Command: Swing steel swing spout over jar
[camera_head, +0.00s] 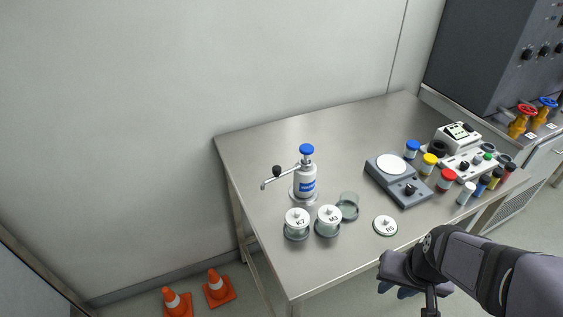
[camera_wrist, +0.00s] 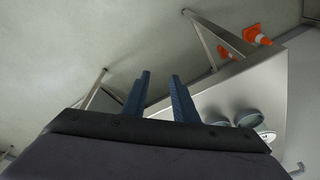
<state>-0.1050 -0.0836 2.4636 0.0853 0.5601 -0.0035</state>
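An open, empty-looking glass jar (camera_head: 348,207) stands to the right of the dispenser's base. Two lidded jars, K7 (camera_head: 297,225) and another (camera_head: 328,222), stand in front. The spout's tip is left of all the jars. A loose white lid (camera_head: 385,225) lies to the right. My gripper (camera_head: 395,290) is beyond the table's front edge, away from the spout. Its blue fingers in the wrist view (camera_wrist: 160,76) are apart with nothing between them.
The steel table (camera_head: 265,150) is clear at the back left. A grey scale (camera_head: 398,180), several coloured-cap vials and a white instrument (camera_head: 458,136) stand at the right. Orange cones (camera_head: 218,287) stand on the floor at the left.

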